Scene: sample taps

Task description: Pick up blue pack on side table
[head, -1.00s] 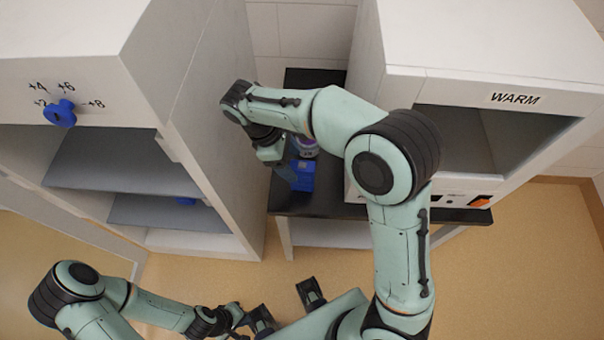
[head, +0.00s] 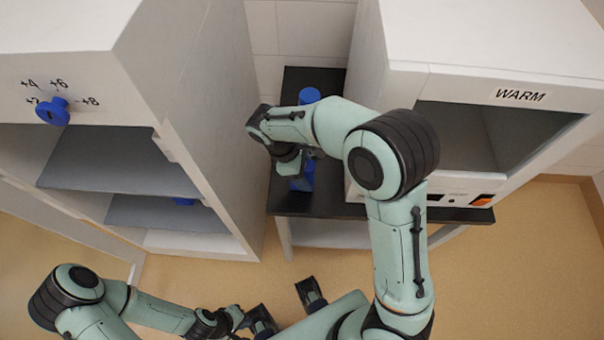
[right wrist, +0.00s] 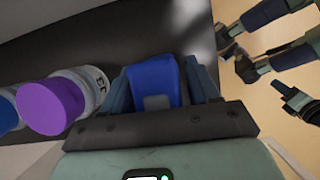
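The blue pack (head: 303,182) stands on the dark-topped side table (head: 335,206) between the two cabinets, partly covered by my right arm in the head view. My right gripper (head: 290,165) is over it, pointing down. In the right wrist view the blue pack (right wrist: 153,82) sits between the two fingers (right wrist: 162,90), one on each side, with what looks like a narrow gap. Contact is hard to make out. My left gripper (head: 250,318) is low at the bottom of the head view, away from the table; its finger opening is unclear.
A purple-capped bottle (right wrist: 52,107) stands close beside the gripper; a blue cap (head: 310,96) shows farther back on the table. The WARM cabinet (head: 480,85) closes in the right side, and a shelved cabinet with a blue dial (head: 52,110) the left.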

